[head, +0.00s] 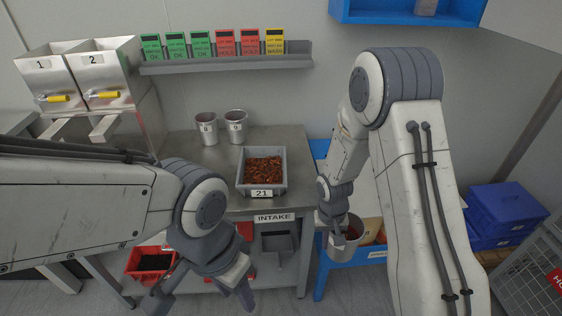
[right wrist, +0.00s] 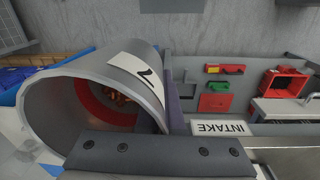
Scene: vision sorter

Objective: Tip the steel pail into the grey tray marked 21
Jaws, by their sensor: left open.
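The grey tray marked 21 (head: 241,187) sits near the front edge of the steel table, with reddish-brown pieces (head: 264,170) in it. My right gripper (head: 341,236) is shut on the wall of a steel pail (head: 339,254), out to the right of the table and lower than the tray. In the right wrist view the pail (right wrist: 108,75) shows a white label with a partly visible digit, a red band inside and a few brown pieces at the bottom. In the head view it looks roughly upright. My left gripper (head: 205,300) is open and empty, low in front of the table.
Two steel pails, marked 8 (head: 207,128) and 9 (head: 236,127), stand behind the tray. Steel dispensers 1 and 2 (head: 100,75) are at the left. A red bin (head: 150,262) is below. Blue crates (head: 505,215) stand at the right. An INTAKE label (head: 273,217) marks the table's front.

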